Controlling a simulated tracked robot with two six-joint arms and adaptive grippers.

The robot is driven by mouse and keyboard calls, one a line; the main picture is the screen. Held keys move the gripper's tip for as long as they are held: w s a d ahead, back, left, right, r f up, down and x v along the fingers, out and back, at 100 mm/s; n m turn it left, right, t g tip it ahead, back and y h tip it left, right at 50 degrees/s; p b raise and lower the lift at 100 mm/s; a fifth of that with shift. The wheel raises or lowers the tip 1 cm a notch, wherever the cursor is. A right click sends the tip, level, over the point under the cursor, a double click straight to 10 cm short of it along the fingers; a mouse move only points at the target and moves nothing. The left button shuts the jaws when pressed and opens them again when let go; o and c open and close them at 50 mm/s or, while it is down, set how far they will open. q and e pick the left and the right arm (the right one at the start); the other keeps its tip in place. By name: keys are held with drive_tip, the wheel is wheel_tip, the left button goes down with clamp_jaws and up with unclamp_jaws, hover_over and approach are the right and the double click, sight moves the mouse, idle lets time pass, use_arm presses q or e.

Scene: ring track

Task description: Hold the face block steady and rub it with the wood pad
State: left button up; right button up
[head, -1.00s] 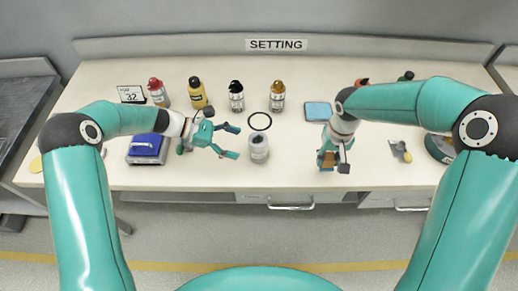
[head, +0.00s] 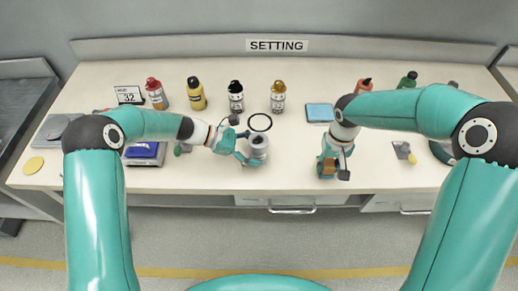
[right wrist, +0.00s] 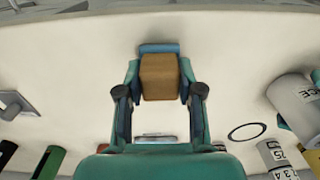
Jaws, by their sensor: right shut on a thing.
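The face block (head: 259,145), a grey cylinder, stands upright on the bench. In the right wrist view the block (right wrist: 295,102) is at the right edge, with part of its lettering visible. My left gripper (head: 247,147) has its fingers spread on either side of the block; whether they touch it is unclear. My right gripper (head: 332,170) is shut on the wood pad, to the right of the block and apart from it. The brown wood pad (right wrist: 158,77) with a blue part at its far end sits between the fingers in the right wrist view.
A black ring (head: 260,122) lies just behind the block. Several bottles stand at the back, including a yellow one (head: 196,93). A blue pad (head: 320,112) lies behind my right gripper. The bench between the block and right gripper is clear.

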use_arm(q)
drive_tip(key=c, duration=0.6)
